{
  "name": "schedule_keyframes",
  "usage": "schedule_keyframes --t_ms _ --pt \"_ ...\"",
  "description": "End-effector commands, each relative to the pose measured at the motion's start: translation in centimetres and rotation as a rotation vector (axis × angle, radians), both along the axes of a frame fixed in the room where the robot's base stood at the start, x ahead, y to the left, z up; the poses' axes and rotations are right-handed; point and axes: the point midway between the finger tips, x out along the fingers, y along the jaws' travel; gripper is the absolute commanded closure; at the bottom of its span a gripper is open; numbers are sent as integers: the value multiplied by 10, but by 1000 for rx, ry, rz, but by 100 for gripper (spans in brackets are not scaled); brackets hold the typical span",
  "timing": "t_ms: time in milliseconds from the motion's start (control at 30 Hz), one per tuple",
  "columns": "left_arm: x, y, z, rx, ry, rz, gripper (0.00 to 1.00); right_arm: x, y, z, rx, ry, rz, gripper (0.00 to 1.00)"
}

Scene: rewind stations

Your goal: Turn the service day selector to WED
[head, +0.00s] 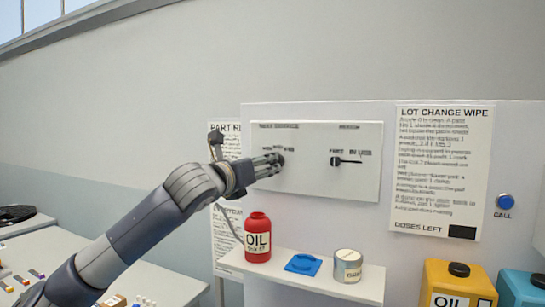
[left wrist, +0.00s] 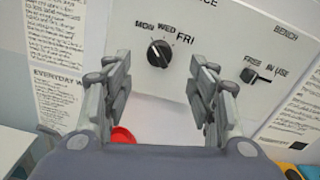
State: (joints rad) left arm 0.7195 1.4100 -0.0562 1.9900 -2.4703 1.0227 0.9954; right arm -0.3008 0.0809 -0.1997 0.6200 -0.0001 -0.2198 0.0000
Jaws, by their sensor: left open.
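The service day selector is a round black knob (left wrist: 159,53) on a white panel (head: 350,185), with MON, WED and FRI printed around its top in the left wrist view. A small pale mark on it seems to point to the upper left, on the MON side, but it is too small to be sure. My left gripper (left wrist: 159,66) is open and empty, its fingers on either side of the knob in that view, apart from it. In the head view my left gripper (head: 272,163) is close to the panel and largely hides the knob. My right gripper is not in view.
A FREE / IN USE lever (head: 347,161) is right of the knob. Below, a shelf (head: 300,271) holds a red oil bottle (head: 257,238), a blue item (head: 303,264) and a tin (head: 347,266). A blue CALL button (head: 505,201) is far right.

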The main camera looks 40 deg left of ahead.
Motion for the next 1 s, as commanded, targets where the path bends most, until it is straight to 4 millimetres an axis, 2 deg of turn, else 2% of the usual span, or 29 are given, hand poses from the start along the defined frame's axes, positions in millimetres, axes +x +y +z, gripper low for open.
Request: schedule_keyframes --t_ms 33,200,500,700,967,1000 --pt "8 3 7 -5 1 1 48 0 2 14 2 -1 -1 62" --pt "32 11 7 -5 1 1 48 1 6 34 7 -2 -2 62" --pt "66 22 4 -3 -1 1 48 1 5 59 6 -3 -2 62" --pt "75 24 1 -1 0 0 48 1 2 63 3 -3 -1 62" --pt "76 24 0 0 -1 0 48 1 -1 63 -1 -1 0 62" --pt "76 24 0 0 0 0 52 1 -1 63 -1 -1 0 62"
